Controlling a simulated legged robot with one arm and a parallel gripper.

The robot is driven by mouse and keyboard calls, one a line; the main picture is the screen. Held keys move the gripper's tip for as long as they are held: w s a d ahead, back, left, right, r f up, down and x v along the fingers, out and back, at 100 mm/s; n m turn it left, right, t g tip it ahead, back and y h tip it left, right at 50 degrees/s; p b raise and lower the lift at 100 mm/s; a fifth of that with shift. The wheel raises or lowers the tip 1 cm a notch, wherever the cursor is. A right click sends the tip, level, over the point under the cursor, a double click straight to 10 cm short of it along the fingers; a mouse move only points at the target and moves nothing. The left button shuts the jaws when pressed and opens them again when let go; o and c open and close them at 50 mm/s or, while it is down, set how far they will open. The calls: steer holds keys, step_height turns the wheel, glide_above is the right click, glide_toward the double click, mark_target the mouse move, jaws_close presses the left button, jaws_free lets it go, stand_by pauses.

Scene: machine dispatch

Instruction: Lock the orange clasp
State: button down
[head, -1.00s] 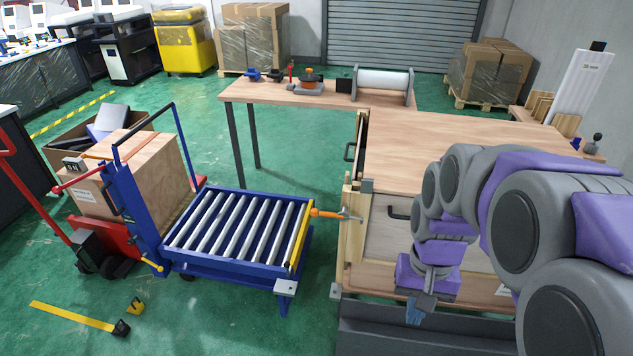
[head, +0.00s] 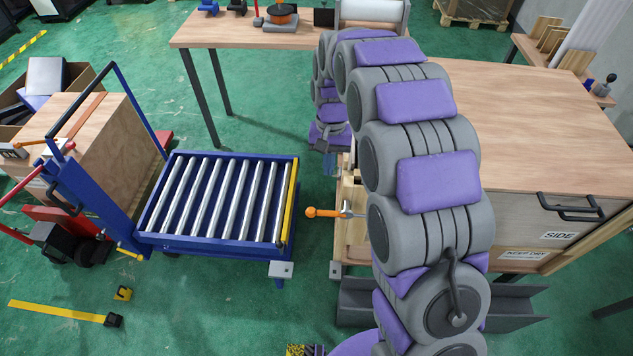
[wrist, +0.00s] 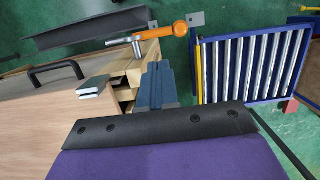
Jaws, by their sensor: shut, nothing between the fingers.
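The orange clasp (head: 325,213) sticks out to the left from the near left corner of the wooden crate (head: 530,125). Its orange handle has a round end, and a metal part joins it to the crate side. In the wrist view the clasp (wrist: 160,32) lies across the upper middle, beyond my fingertips. My gripper (head: 330,165) points down by the crate's left edge, behind the clasp and apart from it. In the wrist view my gripper (wrist: 156,72) is shut and empty. My arm hides part of the crate's left side.
A blue roller cart (head: 215,200) with a yellow end bar stands left of the clasp, with a narrow gap between. A dark grey trough (head: 515,308) runs along the crate's front foot. A wooden table (head: 260,36) stands behind.

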steer(key=shift+w+a, duration=0.2)
steer(key=shift+a, duration=0.35)
steer(key=shift+d+f, duration=0.1)
steer(key=b, duration=0.3)
glide_toward(337, 215)
steer(key=a+f, duration=0.4)
steer(key=f, duration=0.2)
steer(key=shift+f, duration=0.35)
